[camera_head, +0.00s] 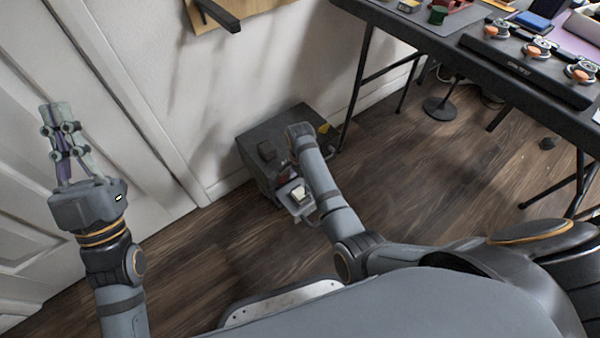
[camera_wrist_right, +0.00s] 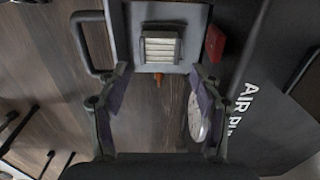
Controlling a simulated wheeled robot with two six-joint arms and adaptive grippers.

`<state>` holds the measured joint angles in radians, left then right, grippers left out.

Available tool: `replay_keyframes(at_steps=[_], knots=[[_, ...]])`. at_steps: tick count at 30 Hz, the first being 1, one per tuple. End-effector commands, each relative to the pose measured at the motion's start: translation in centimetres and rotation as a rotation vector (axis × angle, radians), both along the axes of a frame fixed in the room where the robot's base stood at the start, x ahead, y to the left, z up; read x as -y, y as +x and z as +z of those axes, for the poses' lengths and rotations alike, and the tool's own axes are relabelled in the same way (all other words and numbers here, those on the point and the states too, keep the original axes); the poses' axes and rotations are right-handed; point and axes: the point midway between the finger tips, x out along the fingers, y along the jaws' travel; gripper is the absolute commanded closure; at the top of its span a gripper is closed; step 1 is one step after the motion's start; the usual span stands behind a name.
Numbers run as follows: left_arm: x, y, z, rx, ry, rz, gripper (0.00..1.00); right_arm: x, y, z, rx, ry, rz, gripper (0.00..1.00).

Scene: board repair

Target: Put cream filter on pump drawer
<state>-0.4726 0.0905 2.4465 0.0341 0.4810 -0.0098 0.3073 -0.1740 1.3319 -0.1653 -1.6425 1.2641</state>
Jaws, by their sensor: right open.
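The pump (camera_head: 262,140) is a dark grey box on the floor by the wall. Its lettered face (camera_wrist_right: 262,110) also shows in the right wrist view. The light grey drawer (camera_head: 297,208) sticks out of its front; it also fills the top middle of the wrist view (camera_wrist_right: 128,22). The cream filter (camera_head: 299,193), a ribbed block, sits on the drawer and also shows in the wrist view (camera_wrist_right: 160,46). My right gripper (camera_wrist_right: 158,88) is open and empty, with the filter beyond its fingertips. My left gripper (camera_head: 55,106) is raised by the white door, apart from everything; its finger gap is unclear.
A black table (camera_head: 470,50) with tools and parts stands at the upper right, its legs on the wooden floor. A round gauge (camera_wrist_right: 197,115), a red part (camera_wrist_right: 215,43) and a dark handle (camera_wrist_right: 84,48) lie close around my right fingers.

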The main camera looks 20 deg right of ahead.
Motion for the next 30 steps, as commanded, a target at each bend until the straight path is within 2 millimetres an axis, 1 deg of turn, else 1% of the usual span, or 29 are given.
replay_keyframes(at_steps=[3, 6, 12, 15, 18, 21, 30], knots=[[-0.2, 2.0, -2.6, -0.147, -0.005, 0.005, 1.00, 0.0, 0.1, 1.0, 0.002, 0.001, 0.000, 0.35], [-0.3, 3.4, -5.1, -0.272, -0.009, 0.008, 1.00, 0.0, 0.0, 1.7, 0.001, 0.000, 0.000, 0.35], [-0.4, 5.1, -9.8, -0.478, -0.012, 0.011, 1.00, 0.0, 0.0, 2.7, 0.002, 0.000, 0.000, 0.35], [-0.4, 5.4, -11.4, -0.544, -0.013, 0.011, 1.00, 0.0, 0.1, 3.0, 0.002, 0.000, 0.000, 0.35], [-0.4, 5.6, -12.4, -0.583, -0.015, 0.011, 1.00, 0.0, 0.0, 3.2, 0.001, -0.001, 0.000, 0.35], [-0.4, 5.6, -12.8, -0.598, -0.015, 0.011, 1.00, 0.0, 0.0, 3.2, 0.001, -0.001, 0.000, 0.35], [-0.4, 5.7, -12.8, -0.599, -0.014, 0.011, 1.00, 0.0, 0.0, 3.2, 0.001, -0.001, 0.000, 0.35]])
